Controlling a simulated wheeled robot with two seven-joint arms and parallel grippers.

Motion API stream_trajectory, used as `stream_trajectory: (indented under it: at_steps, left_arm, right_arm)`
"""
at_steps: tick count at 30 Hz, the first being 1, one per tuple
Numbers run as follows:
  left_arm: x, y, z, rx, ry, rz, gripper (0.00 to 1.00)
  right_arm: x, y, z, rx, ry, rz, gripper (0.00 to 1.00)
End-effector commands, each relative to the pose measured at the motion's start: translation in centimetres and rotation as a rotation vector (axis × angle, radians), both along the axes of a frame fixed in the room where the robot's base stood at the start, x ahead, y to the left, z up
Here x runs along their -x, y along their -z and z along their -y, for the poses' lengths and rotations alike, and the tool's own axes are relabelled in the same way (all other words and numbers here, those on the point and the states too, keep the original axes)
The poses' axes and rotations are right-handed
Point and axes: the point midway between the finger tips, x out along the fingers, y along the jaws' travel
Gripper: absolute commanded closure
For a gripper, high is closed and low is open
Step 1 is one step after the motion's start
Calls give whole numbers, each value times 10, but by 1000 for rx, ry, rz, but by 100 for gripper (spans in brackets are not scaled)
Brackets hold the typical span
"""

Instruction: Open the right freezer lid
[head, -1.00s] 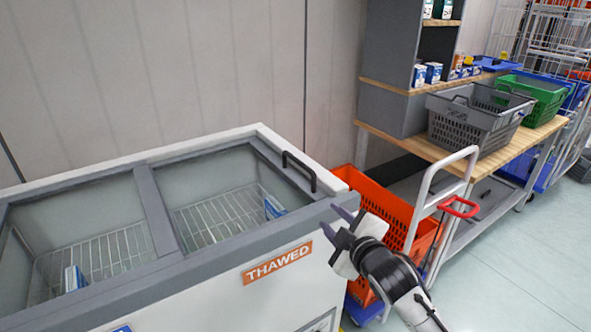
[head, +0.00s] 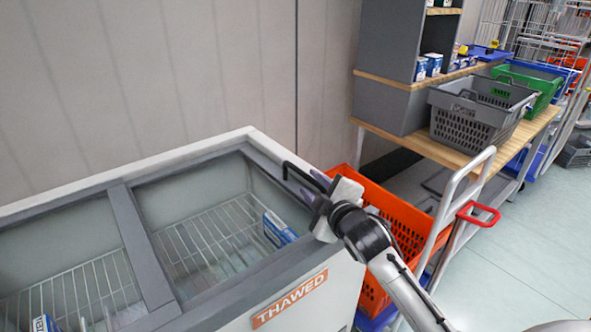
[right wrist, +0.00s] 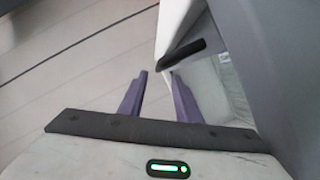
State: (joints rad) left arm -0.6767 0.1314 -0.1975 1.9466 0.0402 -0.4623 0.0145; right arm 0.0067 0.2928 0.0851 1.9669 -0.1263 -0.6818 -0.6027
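The freezer (head: 330,277) is a white chest with a grey frame and an orange "THAWED" label. Its right lid (head: 200,205) looks shut, with wire racks and a blue box visible through the glass. A black bar handle (head: 291,170) sits at the lid's right end, partly hidden behind my gripper. My right gripper (head: 311,187) is at the handle, its purple fingers apart. In the right wrist view, the handle (right wrist: 182,54) lies just beyond the open fingertips (right wrist: 158,74), and I see no grip on it. My left gripper is not in view.
An orange tote (head: 400,225) on a cart with a pale push frame (head: 462,195) stands right of the freezer, beneath my right arm. A wooden-topped table (head: 440,150) holds a grey basket (head: 470,120) and a green basket (head: 530,90).

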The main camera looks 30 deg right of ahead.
Motion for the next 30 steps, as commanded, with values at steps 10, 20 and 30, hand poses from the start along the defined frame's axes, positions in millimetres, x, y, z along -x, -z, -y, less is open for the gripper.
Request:
stream_trajectory:
  at_steps: [10, 20, 30]
  left_arm:
    - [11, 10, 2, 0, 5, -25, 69]
    - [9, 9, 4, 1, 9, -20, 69]
    - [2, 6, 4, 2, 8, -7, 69]
  right_arm:
    - [-61, 13, 15, -1, 1, 0, 69]
    - [-85, 19, 21, 0, 0, 0, 69]
    - [-85, 19, 21, -1, 0, 0, 86]
